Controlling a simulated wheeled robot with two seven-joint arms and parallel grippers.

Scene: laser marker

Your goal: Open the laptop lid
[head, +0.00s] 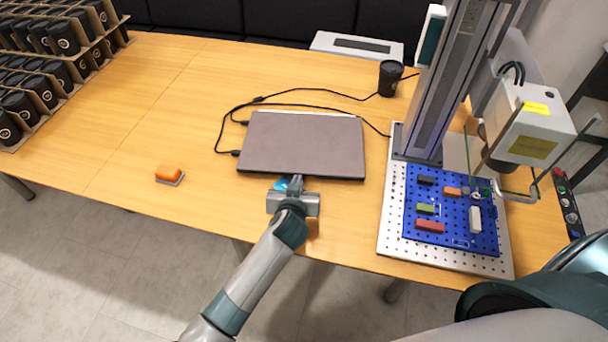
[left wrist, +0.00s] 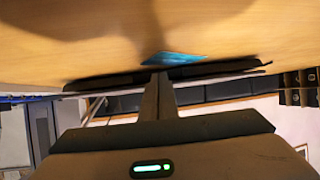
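The laptop (head: 303,143) lies closed on the wooden table, its dark lid flat and its front edge toward me. My left gripper (head: 296,183) is at the middle of that front edge, fingers pointing at it. In the left wrist view the fingers (left wrist: 158,78) are together as one narrow post, with nothing visible between them. Their tips are at or very near the laptop's thin edge (left wrist: 105,82); I cannot tell whether they touch. My right gripper is not in view.
A blue item (head: 281,184) lies beside the left fingertips. The laser marker's perforated base (head: 395,225) stands at right. An orange block (head: 169,173) lies left; the table (head: 120,130) is mostly clear there.

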